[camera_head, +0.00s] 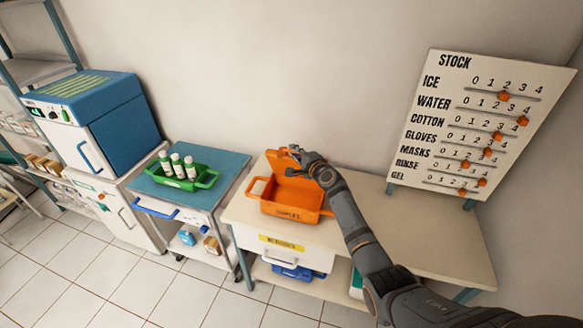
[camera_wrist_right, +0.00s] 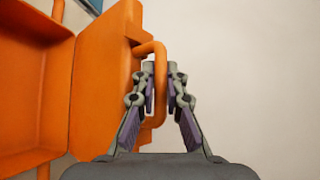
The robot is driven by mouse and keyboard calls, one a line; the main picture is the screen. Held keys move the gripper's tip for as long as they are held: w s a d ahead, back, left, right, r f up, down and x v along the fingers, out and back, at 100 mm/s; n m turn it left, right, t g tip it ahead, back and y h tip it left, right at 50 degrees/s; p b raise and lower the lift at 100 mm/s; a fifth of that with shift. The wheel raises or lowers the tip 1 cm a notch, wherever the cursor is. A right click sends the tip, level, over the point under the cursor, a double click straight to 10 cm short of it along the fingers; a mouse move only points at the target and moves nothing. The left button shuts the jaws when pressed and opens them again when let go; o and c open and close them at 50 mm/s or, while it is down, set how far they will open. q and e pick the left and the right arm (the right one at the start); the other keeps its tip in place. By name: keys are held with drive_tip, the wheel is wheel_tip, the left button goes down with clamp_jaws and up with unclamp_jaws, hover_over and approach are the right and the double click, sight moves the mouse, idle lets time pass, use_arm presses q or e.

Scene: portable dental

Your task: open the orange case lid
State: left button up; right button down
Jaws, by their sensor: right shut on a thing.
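The orange case (camera_head: 291,209) stands on the cream table, its tray part showing open from above. Its lid (camera_head: 282,164) is raised at the back, standing roughly upright. My right gripper (camera_head: 304,163) is at the lid's upper edge. In the right wrist view, my right gripper (camera_wrist_right: 160,82) is shut on the lid's orange loop handle (camera_wrist_right: 159,55), which passes between the fingers. The lid (camera_wrist_right: 103,80) and the case's hollow body (camera_wrist_right: 35,85) are to the left there. My left gripper is not in view.
The cream table (camera_head: 420,240) is clear right of the case. A stock board (camera_head: 470,125) stands behind on the right. A blue-topped cart (camera_head: 150,185) with a green bottle tray (camera_head: 208,178) is to the left, beside a blue cabinet (camera_head: 95,110). A wall is close behind.

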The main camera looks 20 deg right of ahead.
drive_tip(key=shift+m+g, duration=0.4)
drive_tip(key=w+d, duration=0.1)
drive_tip(key=w+d+r, duration=0.1)
drive_tip(key=w, duration=0.1)
drive_tip(key=shift+w+r, duration=0.15)
drive_tip(key=shift+r, duration=0.05)
drive_tip(key=shift+w+d+m+g, duration=0.2)
drive_tip(key=shift+w+d+g, duration=0.15)
drive_tip(key=shift+w, duration=0.2)
drive_tip(key=shift+w+d+m+g, duration=0.25)
drive_tip(key=shift+w+d, duration=0.15)
drive_tip(key=shift+w, duration=0.15)
drive_tip(key=shift+r, duration=0.1)
drive_tip(key=c, duration=1.4)
unclamp_jaws()
drive_tip(key=shift+s+d, duration=0.1)
drive_tip(key=shift+s, duration=0.05)
drive_tip(key=v, duration=1.1)
drive_tip(key=shift+s+d+r, duration=0.15)
drive_tip(key=shift+s+d, duration=0.05)
drive_tip(key=shift+s, duration=0.15)
